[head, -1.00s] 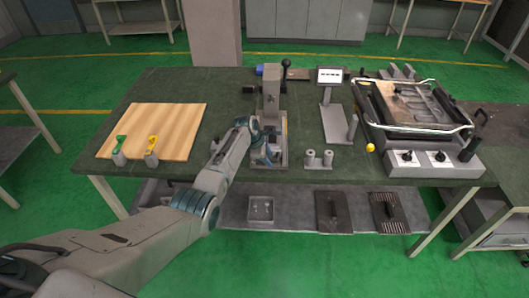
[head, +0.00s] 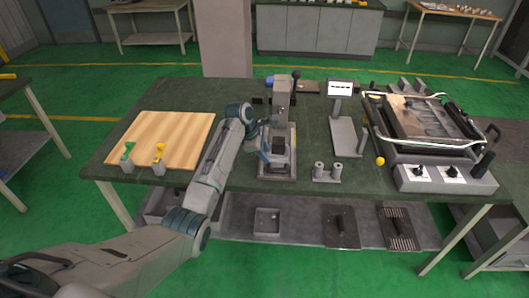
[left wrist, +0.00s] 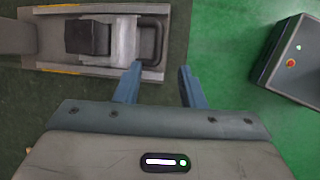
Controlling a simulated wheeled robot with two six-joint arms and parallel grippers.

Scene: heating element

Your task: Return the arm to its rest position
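My left arm (head: 214,172) reaches in from the lower left over the table's front edge, bent at the wrist beside the grey press-like device (head: 281,100). My left gripper (head: 264,152) is largely hidden by its own wrist; a blue finger shows just left of the device's base. In the left wrist view the two blue fingers (left wrist: 160,88) are apart with nothing between them. The device's base (left wrist: 155,72), with a black block (left wrist: 88,38) on it, lies beyond the fingers to the upper left. My right gripper is not in view.
A shelf below carries plates (head: 341,226). The floor in front is clear.

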